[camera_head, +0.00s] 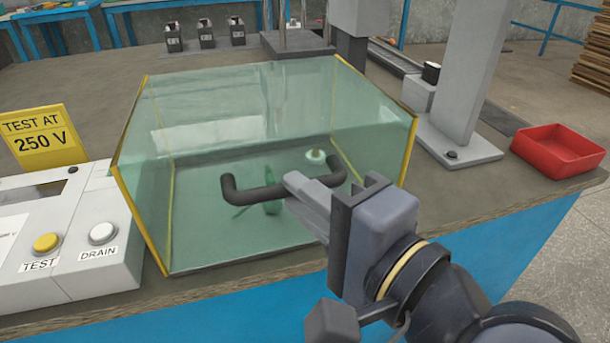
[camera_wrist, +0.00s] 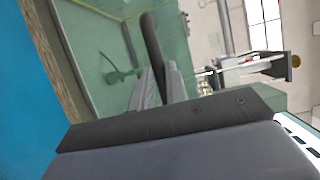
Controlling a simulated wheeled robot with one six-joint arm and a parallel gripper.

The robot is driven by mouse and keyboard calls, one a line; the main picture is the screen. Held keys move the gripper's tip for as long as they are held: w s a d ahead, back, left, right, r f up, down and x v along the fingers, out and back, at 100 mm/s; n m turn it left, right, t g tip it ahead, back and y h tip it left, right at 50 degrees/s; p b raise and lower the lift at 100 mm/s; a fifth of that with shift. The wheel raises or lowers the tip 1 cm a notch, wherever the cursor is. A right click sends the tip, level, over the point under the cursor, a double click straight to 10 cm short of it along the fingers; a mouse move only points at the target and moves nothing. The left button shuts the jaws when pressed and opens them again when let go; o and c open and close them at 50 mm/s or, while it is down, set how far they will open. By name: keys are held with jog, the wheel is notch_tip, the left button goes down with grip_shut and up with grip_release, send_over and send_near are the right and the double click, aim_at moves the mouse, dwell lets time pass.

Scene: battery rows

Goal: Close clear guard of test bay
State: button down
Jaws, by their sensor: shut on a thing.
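The clear guard (camera_head: 225,110) is a greenish transparent box with yellow edges on the bench. Its front carries a dark U-shaped handle (camera_head: 250,194). My gripper (camera_head: 300,188) is shut on the right part of this handle. In the wrist view, the handle (camera_wrist: 153,45) runs up from between my gripper's fingers (camera_wrist: 160,85). Through the guard, a green clip-like thing (camera_head: 272,190) and a small white round terminal (camera_head: 315,156) show inside the test bay. The guard's lower front edge is near the bench's front; I cannot tell if it touches fully.
A control box with a yellow TEST button (camera_head: 46,242) and a white DRAIN button (camera_head: 102,233) stands left, by a yellow "TEST AT 250 V" sign (camera_head: 42,136). A grey post (camera_head: 465,85) and a red tray (camera_head: 556,152) stand right. Small dark batteries (camera_head: 206,35) stand behind.

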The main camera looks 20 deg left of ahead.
jog(key=shift+s+f, duration=0.1)
jog(key=shift+f, duration=0.75)
jog(key=c, duration=1.4)
grip_release()
jog(key=shift+d, duration=0.1)
jog(key=shift+r, duration=0.1)
jog(key=shift+s+d, duration=0.1)
